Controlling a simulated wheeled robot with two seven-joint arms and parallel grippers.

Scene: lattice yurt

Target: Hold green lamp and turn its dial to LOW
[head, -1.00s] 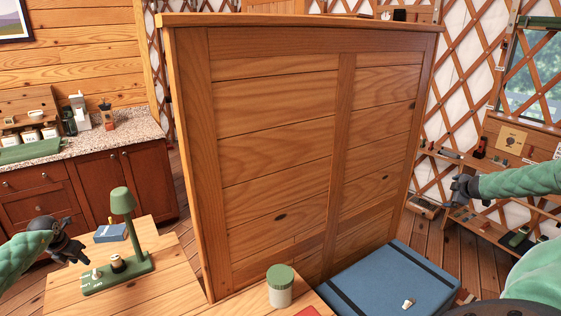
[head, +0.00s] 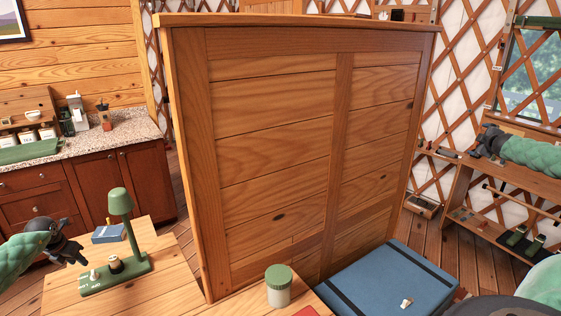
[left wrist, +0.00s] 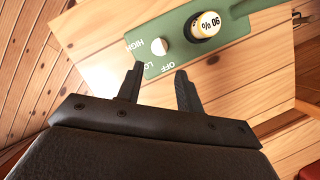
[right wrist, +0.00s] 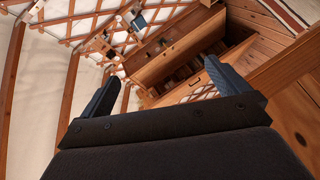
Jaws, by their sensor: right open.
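The green lamp (head: 121,207) stands upright on the wooden table at the lower left. Its flat green base carries a white dial (left wrist: 161,44) and a dark-and-cream cylinder marked "90 %" (left wrist: 206,25). The labels HIGH, LO and OFF show around the dial in the left wrist view; the dial's exact pointing is unclear. My left gripper (head: 80,256) is beside the base's dial end, and in its wrist view (left wrist: 158,90) it is open and empty, apart from the dial. My right gripper (head: 480,143) is raised at the right, open and empty, far from the lamp.
A tall wooden panel (head: 270,150) fills the middle, just right of the lamp. A blue box (head: 109,233) lies behind the lamp. A green-lidded jar (head: 278,287) stands at the table's front. A blue chest (head: 385,285) and wooden shelves (head: 500,190) are to the right.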

